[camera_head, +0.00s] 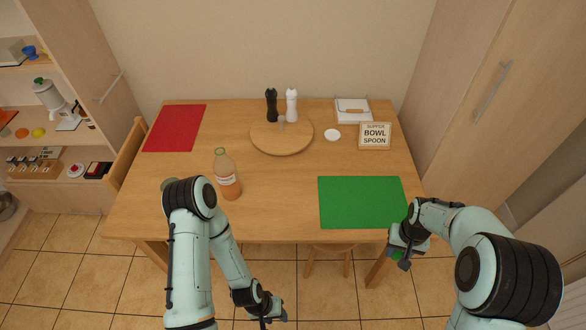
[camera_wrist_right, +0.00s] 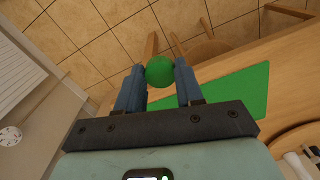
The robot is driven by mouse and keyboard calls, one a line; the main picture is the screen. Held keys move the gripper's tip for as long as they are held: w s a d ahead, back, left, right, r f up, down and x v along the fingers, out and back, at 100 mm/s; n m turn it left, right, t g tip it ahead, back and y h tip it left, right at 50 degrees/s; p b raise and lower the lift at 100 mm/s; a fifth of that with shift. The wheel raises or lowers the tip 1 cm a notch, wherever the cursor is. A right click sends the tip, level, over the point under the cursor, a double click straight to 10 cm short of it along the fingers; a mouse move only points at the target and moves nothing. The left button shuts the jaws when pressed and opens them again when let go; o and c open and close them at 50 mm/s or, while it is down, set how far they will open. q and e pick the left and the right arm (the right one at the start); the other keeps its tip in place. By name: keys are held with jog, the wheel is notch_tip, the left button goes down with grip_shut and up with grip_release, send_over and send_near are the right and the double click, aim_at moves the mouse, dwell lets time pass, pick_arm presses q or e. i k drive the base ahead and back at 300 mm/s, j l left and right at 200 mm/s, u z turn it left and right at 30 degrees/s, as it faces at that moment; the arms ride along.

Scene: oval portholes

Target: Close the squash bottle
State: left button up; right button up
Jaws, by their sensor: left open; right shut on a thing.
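The squash bottle (camera_head: 227,178), clear with orange liquid low in it, stands upright on the left part of the table. A green ring shows at its open-looking neck; I cannot make out the mouth clearly. My right gripper (camera_head: 399,252) is beyond the table's front right corner, far from the bottle. In the right wrist view it (camera_wrist_right: 160,80) is shut on a round green cap (camera_wrist_right: 160,70), held between the fingertips. A bit of the cap also shows green in the head view. My left gripper (camera_head: 272,312) is open and empty, low in front of the table.
On the table (camera_head: 270,210) lie a red mat (camera_head: 175,128) and a green mat (camera_head: 362,202). A round board (camera_head: 281,140) carries black and white mills. A white dish (camera_head: 332,135) and a sign (camera_head: 375,136) stand at right. The front middle is clear.

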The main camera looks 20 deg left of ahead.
aim_at(225, 167)
jog(key=k+j, duration=0.1)
jog(key=j, duration=0.7)
jog(key=k+j, duration=0.15)
jog(key=j, duration=0.25)
